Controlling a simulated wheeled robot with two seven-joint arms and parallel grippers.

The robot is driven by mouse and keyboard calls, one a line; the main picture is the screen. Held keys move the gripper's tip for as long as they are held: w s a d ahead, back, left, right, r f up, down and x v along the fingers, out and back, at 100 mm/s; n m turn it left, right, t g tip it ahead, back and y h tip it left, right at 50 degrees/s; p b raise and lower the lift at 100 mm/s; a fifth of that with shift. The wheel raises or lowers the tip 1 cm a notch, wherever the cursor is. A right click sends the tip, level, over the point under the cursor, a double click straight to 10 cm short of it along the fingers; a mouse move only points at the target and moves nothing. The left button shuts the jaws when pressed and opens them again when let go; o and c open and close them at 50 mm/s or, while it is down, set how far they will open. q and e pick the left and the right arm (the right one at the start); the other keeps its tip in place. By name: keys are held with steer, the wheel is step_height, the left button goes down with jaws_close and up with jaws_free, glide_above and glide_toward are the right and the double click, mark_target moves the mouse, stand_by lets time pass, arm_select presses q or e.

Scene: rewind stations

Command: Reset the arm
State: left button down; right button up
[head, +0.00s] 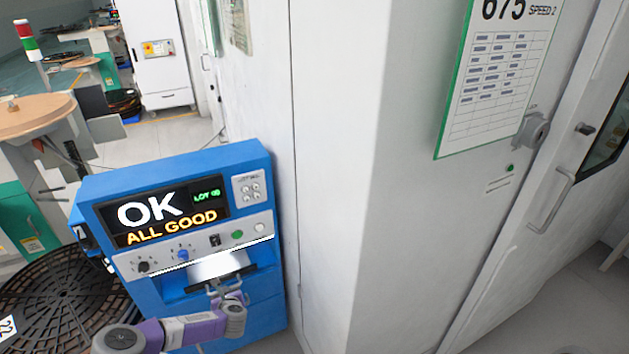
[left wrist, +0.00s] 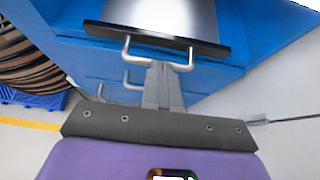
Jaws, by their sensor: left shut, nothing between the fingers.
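A blue machine (head: 180,172) stands at the lower left, with a dark screen (head: 165,215) reading "OK ALL GOOD" and a row of knobs and buttons below it. A pale plate with a dark front edge and a metal bar handle sits in its recess. The plate (left wrist: 165,14) and handle (left wrist: 157,63) show larger in the left wrist view. My left gripper (head: 222,287) is in front of the handle. In the left wrist view its fingers (left wrist: 163,72) are shut together and overlap the handle bar. I cannot tell whether they touch it.
A dark round slotted reel (head: 72,295) lies left of the machine. A white wall corner (head: 335,150) stands close on the right, with a green-edged sheet (head: 495,90) and a door handle (head: 553,200). Clear floor (head: 160,145) shows behind the machine.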

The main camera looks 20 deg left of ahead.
arm_select(q)
steer(key=d+f+m+h, duration=0.2)
steer(key=d+m+h, duration=0.3)
steer(key=d+m, duration=0.75)
steer(key=d+f+m+h, duration=0.3)
steer(key=d+m, duration=0.5)
steer(key=d, duration=0.9)
steer(key=s+d+f+m+g+h, duration=0.1)
steer(key=s+d+m+g+h, duration=0.35)
steer(key=s+d+m, duration=0.7)
steer(key=s+m+g, duration=0.3)
steer(key=s+m, duration=0.7)
steer(key=s, duration=0.1)
steer(key=shift+s+d+r+m, duration=0.2)
steer(key=shift+s+d+m, duration=0.1)
steer(key=shift+s, duration=0.05)
